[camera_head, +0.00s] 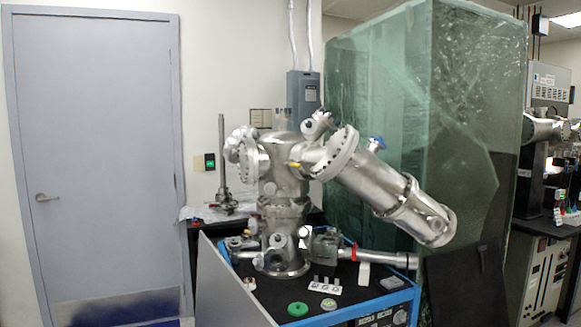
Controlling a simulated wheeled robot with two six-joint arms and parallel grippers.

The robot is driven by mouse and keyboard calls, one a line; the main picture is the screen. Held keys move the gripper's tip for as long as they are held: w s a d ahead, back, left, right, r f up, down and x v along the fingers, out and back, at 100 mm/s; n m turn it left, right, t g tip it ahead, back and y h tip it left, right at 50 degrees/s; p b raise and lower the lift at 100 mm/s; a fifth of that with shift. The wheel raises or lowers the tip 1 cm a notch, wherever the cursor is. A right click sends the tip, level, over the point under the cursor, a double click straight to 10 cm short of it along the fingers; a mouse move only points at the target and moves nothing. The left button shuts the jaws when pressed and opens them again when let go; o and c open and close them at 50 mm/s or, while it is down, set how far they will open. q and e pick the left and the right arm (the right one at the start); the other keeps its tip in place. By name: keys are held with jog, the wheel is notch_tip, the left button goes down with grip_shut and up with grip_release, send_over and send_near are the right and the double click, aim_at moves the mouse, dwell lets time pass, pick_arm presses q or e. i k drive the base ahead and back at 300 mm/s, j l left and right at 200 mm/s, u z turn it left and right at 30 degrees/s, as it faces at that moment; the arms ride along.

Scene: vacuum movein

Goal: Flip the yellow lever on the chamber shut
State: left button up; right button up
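The chamber (284,186) is a shiny steel vessel with several flanged ports, standing upright on a black-topped bench. A small yellow part (295,164), which looks like the lever, shows on the chamber's front near the base of the right-hand port. It is too small to tell whether it is open or shut. A long steel tube (385,185) slopes down to the right from that port. Neither of my grippers shows in the head view.
A horizontal steel tube (385,259) sits low at the right. A large glass enclosure (375,85) stands behind; a closed grey door (95,150) is at left.

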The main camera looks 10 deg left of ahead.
aim_at(288, 162)
jog(key=i+j, duration=0.55)
jog(key=i, duration=0.2)
jog(key=i+j+z, duration=0.15)
jog(key=i+j, duration=0.35)
jog(key=i, duration=0.25)
